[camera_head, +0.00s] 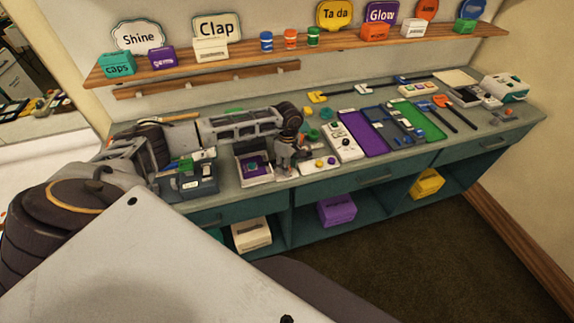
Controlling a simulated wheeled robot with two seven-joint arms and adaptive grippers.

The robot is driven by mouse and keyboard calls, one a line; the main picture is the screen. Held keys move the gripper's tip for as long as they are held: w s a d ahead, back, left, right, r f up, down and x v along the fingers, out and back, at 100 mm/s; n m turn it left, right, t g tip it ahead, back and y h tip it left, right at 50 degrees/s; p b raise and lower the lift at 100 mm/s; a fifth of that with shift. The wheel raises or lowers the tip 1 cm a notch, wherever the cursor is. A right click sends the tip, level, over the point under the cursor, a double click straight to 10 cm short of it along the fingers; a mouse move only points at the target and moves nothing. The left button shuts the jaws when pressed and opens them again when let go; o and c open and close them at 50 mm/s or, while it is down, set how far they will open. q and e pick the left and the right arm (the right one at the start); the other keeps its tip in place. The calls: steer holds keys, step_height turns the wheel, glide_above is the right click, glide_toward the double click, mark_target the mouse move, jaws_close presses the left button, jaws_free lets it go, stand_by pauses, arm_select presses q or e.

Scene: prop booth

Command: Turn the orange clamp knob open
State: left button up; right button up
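An orange-headed clamp (441,101) with a dark bar lies on the right part of the grey-green bench top. Its knob is too small to make out apart from the head. My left arm reaches in from the left across the bench. My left gripper (285,169) points down near the bench's front edge, between a framed purple panel and a white panel with round knobs. It is well to the left of the orange clamp and apart from it. Its fingers are too small to tell open from shut. My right gripper is out of view.
A purple tray (362,133) and a green tray (430,126) lie between my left gripper and the orange clamp. A yellow-headed clamp (317,97) lies at the back. A grey box with an orange-red button (508,112) is at far right. A wooden shelf (340,43) hangs above.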

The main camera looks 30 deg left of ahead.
arm_select(q)
steer(key=c, duration=0.8)
steer(key=shift+o, duration=0.2)
